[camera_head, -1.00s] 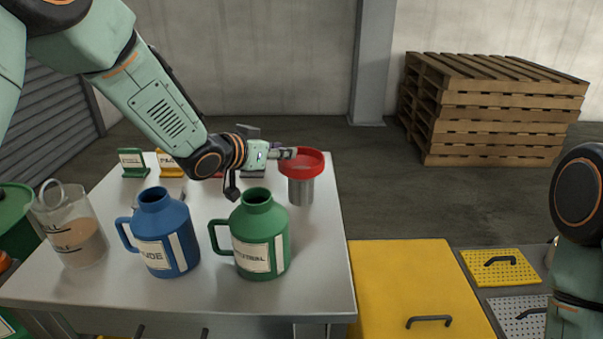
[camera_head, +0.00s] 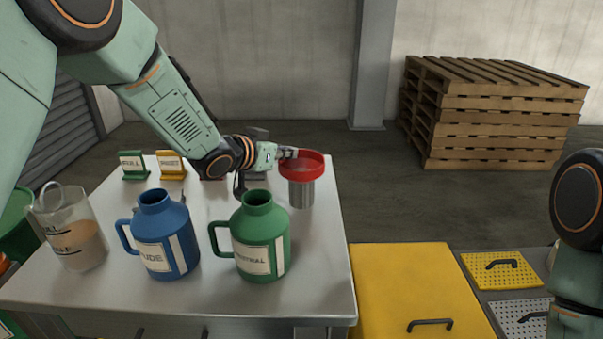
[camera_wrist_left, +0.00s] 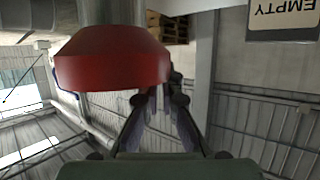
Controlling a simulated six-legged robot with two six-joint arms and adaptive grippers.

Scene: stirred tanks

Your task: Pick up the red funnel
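The red funnel (camera_head: 302,171) sits upright in the top of a grey metal cylinder (camera_head: 301,193) at the right side of the table. My left gripper (camera_head: 289,153) comes in from the left and is at the funnel's far-left rim. In the left wrist view the red funnel (camera_wrist_left: 112,68) is large and close, and hides part of the left gripper's fingertips (camera_wrist_left: 160,98). The fingers stand close together by the funnel's right end. I cannot tell whether they pinch the rim. My right gripper is not in view.
A blue jug (camera_head: 165,235), a green jug (camera_head: 259,237) and a clear beaker (camera_head: 72,235) stand on the table (camera_head: 215,290). Small label stands, including a yellow one (camera_head: 171,166), line the back. A yellow box (camera_head: 400,285) is right of the table. Pallets (camera_head: 490,112) stand beyond.

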